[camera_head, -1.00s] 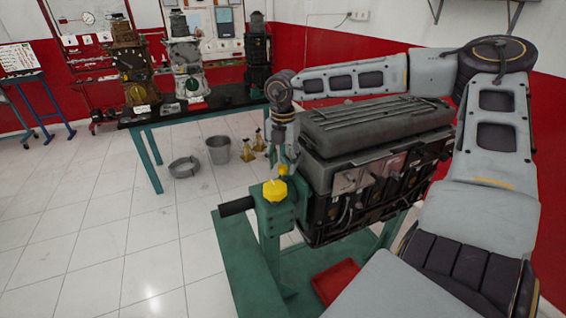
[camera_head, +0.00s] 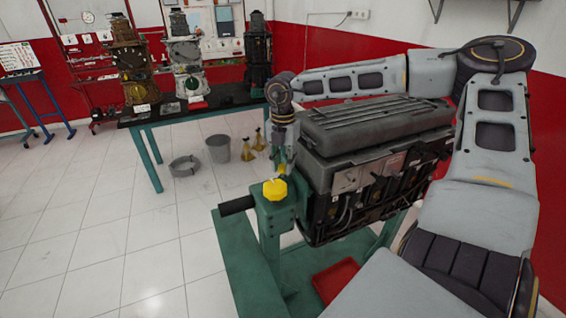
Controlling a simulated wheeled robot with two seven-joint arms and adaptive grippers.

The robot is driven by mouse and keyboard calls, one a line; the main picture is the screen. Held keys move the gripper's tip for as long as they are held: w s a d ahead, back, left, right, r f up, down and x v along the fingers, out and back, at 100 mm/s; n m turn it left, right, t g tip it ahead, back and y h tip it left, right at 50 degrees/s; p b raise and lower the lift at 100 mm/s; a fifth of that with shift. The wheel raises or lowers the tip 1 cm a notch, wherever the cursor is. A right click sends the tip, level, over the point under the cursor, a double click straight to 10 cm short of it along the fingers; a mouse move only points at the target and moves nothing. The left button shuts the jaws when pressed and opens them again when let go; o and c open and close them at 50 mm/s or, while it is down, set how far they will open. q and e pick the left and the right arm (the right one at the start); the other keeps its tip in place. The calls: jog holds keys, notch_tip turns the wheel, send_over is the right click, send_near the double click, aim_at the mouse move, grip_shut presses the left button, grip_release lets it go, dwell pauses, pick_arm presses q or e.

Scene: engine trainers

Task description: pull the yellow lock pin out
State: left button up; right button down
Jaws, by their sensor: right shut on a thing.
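My right gripper (camera_head: 284,158) reaches down between the green engine stand (camera_head: 270,222) and the engine's near end. Its fingers are shut on a small yellow piece, the yellow lock pin (camera_head: 282,168), of which only a little shows behind the stand's head. A larger yellow knob (camera_head: 275,189) sits in front of it on top of the stand's head. Whether the pin is still seated in its hole is hidden. My left gripper is not in view.
The grey engine (camera_head: 375,150) hangs on the stand right of the gripper. A black handle bar (camera_head: 237,205) sticks out left. A red tray (camera_head: 336,280) lies below. Behind are a bucket (camera_head: 218,149), yellow jack stands (camera_head: 247,150) and a workbench (camera_head: 200,112).

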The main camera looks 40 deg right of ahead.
aim_at(283, 165)
jog(key=shift+r, duration=0.1)
notch_tip(283, 165, up, 3)
jog(key=shift+r, duration=0.2)
jog(key=shift+r+p, duration=0.3)
jog(key=shift+r, duration=0.05)
jog(key=shift+w+r, duration=0.1)
jog(key=c, duration=1.5)
grip_release()
jog(key=o, duration=0.4)
jog(key=shift+c, duration=0.2)
